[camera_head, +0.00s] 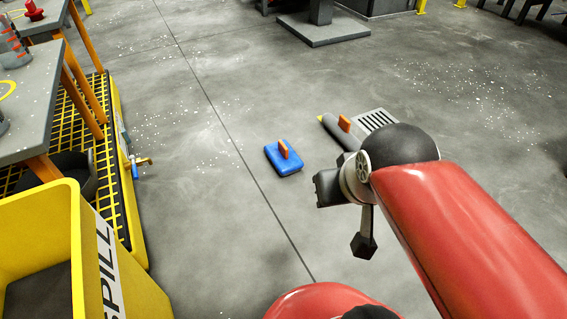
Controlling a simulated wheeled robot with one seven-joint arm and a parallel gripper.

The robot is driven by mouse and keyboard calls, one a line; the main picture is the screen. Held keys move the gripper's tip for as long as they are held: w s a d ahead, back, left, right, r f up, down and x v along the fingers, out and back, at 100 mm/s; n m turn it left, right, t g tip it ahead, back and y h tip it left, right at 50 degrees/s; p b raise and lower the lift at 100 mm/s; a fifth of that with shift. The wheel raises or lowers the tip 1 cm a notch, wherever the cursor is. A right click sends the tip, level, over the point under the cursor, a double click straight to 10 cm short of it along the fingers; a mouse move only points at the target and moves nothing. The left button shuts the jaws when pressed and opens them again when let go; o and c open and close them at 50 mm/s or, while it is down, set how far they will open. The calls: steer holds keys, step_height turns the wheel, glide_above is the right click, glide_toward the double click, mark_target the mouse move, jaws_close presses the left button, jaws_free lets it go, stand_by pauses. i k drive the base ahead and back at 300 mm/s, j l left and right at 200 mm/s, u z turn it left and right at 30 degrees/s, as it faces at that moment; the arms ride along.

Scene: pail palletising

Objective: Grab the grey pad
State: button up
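A grey pad (335,132) with an upright orange handle (344,123) lies on the floor, right of the picture's middle. Its right part is hidden behind the dark wrist of my arm. A blue pad (283,160) with a similar orange handle lies to its left, apart from it. My gripper (334,190) shows as dark parts at the end of my red arm, nearer to the camera than the grey pad. Its fingers are not clear, so I cannot tell whether it is open or shut. I see nothing held in it.
A yellow spill bin (45,235) and a yellow-edged grated platform (117,130) stand at left, beside a workbench (32,100). A grey base plate (323,30) is at the back.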

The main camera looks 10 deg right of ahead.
mark_target(281, 154)
steer(key=i+l+u, duration=0.1)
steer(key=i+l, duration=1.35)
steer(key=l, duration=0.15)
steer(key=u, duration=0.05)
